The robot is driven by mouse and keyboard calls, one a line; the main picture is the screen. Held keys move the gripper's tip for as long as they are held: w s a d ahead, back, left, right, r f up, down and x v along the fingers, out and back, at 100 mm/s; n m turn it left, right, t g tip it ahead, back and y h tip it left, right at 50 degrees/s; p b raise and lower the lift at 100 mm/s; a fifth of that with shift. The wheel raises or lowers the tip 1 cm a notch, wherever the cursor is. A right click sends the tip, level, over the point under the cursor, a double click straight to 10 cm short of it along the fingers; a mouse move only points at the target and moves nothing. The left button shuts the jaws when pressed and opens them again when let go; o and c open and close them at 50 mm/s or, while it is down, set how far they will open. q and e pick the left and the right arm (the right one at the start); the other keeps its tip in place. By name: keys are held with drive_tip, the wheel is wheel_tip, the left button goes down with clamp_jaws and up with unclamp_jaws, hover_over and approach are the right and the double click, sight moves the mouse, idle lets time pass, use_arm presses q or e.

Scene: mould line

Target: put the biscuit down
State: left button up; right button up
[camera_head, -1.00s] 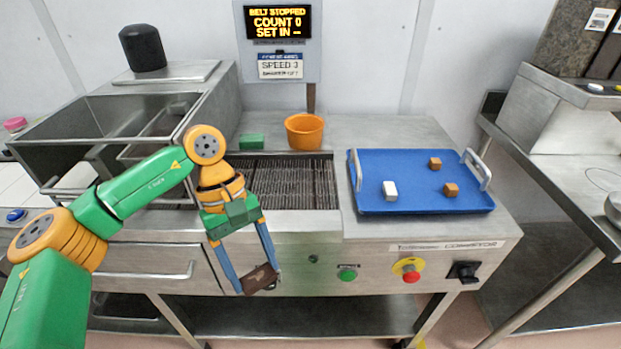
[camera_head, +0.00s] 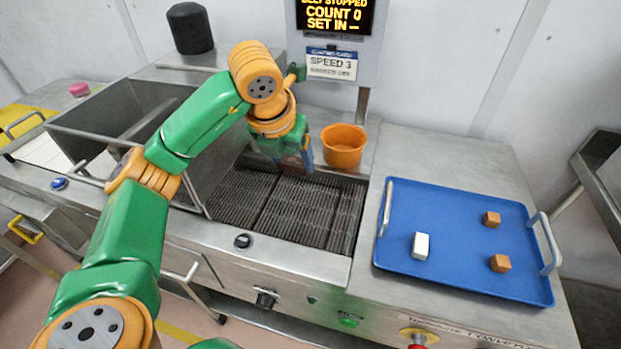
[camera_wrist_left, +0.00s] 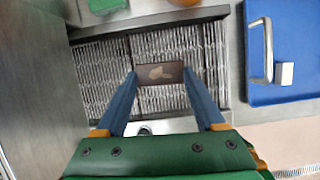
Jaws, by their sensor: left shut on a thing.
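The biscuit (camera_wrist_left: 160,73) is a dark brown rectangle with a pale mark on its face. In the left wrist view it sits between the two blue fingertips of my left gripper (camera_wrist_left: 159,76), which is shut on it. The belt (camera_wrist_left: 100,85), a dark metal mesh, lies beneath it. In the head view my left gripper (camera_head: 293,160) is over the far part of the belt (camera_head: 290,210), beside the orange bucket. There the biscuit is mostly hidden by the gripper, and I cannot tell its height above the belt. My right gripper is not in view.
A blue tray (camera_head: 455,205) on the right holds one white block (camera_head: 420,246) and two brown blocks (camera_head: 491,219). An orange bucket (camera_head: 343,146) stands behind the belt. A steel hopper (camera_head: 100,130) is at the left. The sign (camera_head: 333,20) reads belt stopped, count 0.

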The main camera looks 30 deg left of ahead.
use_arm(q)
drive_tip(key=shift+w+a+f+n, duration=0.1)
drive_tip(key=shift+w+f+n, duration=0.25)
drive_tip(key=shift+f, duration=0.3)
hover_over(293, 201)
drive_tip(key=s, duration=0.2)
wheel_tip(293, 201, down, 4)
drive_tip(key=shift+w+f+p, duration=0.1)
drive_tip(key=shift+f+p, duration=0.15)
drive_tip(key=shift+p, duration=0.05)
wheel_tip(293, 201, down, 3)
drive_tip(key=shift+w+f, duration=0.1)
drive_tip(key=shift+w+d+f, duration=0.2)
drive_tip(key=shift+w, duration=0.1)
drive_tip(key=shift+s+f, duration=0.1)
drive_tip(key=shift+s, duration=0.05)
drive_tip(key=o, duration=1)
drive_tip(key=shift+o, duration=1.4)
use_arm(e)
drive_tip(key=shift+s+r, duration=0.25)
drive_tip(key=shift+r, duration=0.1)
